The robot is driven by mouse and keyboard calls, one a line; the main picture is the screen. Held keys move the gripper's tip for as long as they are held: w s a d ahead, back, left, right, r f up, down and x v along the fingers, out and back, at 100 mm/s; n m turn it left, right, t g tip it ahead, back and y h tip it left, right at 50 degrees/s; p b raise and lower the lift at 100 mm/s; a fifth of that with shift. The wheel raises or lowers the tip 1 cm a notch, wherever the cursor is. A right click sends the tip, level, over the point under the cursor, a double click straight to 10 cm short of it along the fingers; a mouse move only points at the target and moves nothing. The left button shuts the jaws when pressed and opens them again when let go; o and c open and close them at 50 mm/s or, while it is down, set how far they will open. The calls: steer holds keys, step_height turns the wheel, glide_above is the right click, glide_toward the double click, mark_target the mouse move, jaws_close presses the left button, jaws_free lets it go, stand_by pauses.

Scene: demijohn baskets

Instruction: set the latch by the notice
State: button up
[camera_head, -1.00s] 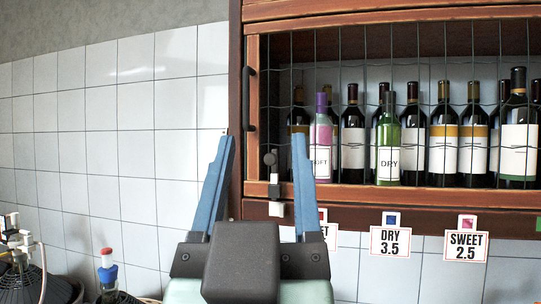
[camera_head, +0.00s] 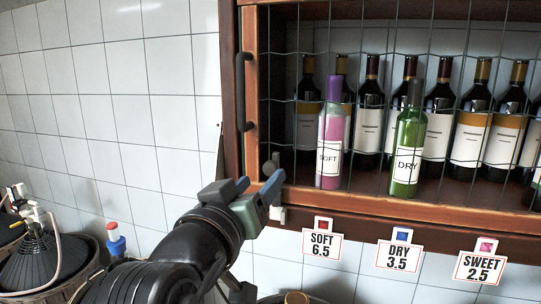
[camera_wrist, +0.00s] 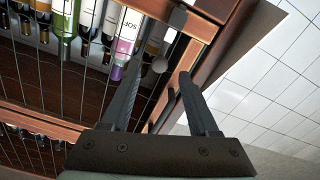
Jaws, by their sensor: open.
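The latch (camera_head: 271,164) is a small dark piece at the lower left corner of the wire-mesh cabinet door, with a pale block (camera_head: 279,215) below it. In the wrist view a round grey knob (camera_wrist: 160,64) and a dark piece (camera_wrist: 178,18) show near my fingertips; these look like latch parts. My gripper (camera_head: 258,186) is open just in front of this corner and partly hides the latch; contact cannot be told. Notice cards hang below the shelf: SOFT 6.5 (camera_head: 322,246), DRY 3.5 (camera_head: 398,257) and SWEET 2.5 (camera_head: 480,268). Each has a coloured square above it.
Behind the mesh stand a pink SOFT bottle (camera_head: 331,135), a green DRY bottle (camera_head: 407,145) and several dark wine bottles. A black door handle (camera_head: 244,92) is on the left frame. Basketed demijohns (camera_head: 45,258) stand at lower left. The tiled wall is bare.

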mark_target(269, 171)
steer(key=p+x, duration=0.2)
steer(key=x, duration=0.3)
steer(key=shift+w+d+r, duration=0.1)
steer(key=shift+w+r, duration=0.05)
steer(key=shift+w, duration=0.05)
steer(key=shift+w+d, duration=0.15)
steer(key=shift+w, duration=0.35)
jaws_close()
stand_by(0.8)
